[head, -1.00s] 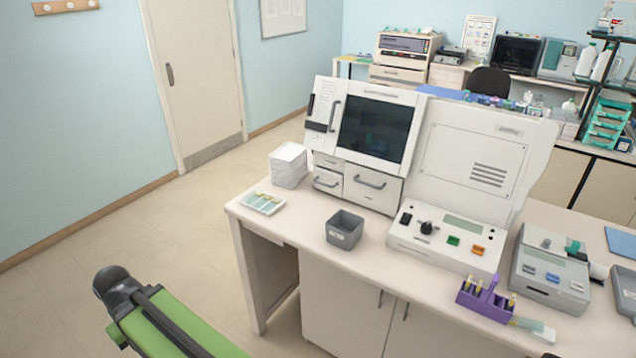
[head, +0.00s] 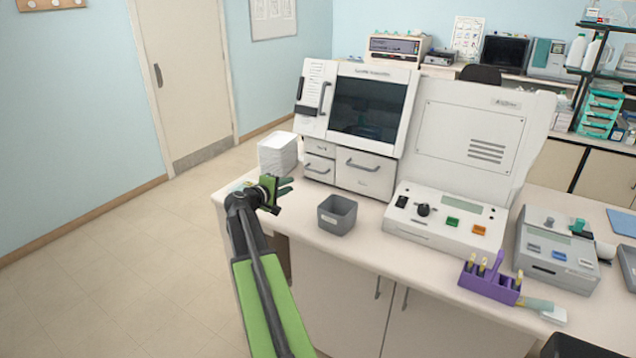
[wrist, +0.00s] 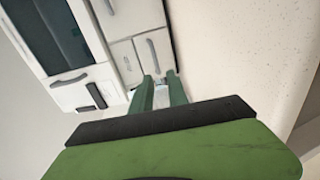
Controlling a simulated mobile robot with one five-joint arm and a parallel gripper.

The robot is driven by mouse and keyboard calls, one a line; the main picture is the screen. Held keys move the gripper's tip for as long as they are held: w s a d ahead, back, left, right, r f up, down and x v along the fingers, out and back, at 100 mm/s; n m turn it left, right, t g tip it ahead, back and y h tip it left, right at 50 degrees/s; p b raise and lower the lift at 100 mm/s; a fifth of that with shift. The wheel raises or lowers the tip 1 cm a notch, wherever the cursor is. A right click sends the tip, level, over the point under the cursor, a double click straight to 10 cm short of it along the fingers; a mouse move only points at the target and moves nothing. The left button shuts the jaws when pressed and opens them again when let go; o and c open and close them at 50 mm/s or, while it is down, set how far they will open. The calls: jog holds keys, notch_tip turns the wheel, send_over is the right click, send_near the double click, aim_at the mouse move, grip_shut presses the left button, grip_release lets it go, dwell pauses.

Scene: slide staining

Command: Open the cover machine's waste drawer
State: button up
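The white cover machine (head: 372,110) with a dark window stands on the bench. Below the window are a small upper left drawer (head: 320,147), a lower left drawer (head: 317,168) with a bar handle and a wider right drawer (head: 365,174). All look shut; I cannot read which is the waste drawer. My gripper (head: 284,185) is at the bench's left front, left of the drawers and apart from them. In the wrist view its green fingers (wrist: 162,88) are apart with no handle between them. The lower left drawer's handle (wrist: 152,54) shows beyond the fingertips.
A white stack (head: 277,153) stands left of the machine, behind my gripper. A grey bin (head: 337,214) stands in front of the drawers. A control unit (head: 445,218) and a purple rack (head: 490,280) are to the right. Bare floor lies left of the bench.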

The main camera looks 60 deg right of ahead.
aim_at(317, 171)
jog(key=b+x, duration=0.1)
jog(key=x, duration=0.5)
jog(key=r+b+x, duration=0.1)
jog(key=x, duration=0.5)
jog(key=b+x, duration=0.1)
jog(key=x, duration=0.5)
jog(key=shift+s+d+r, duration=0.2)
jog(key=shift+s+d, duration=0.1)
jog(key=shift+d, duration=0.15)
jog(key=shift+c, duration=0.3)
grip_shut()
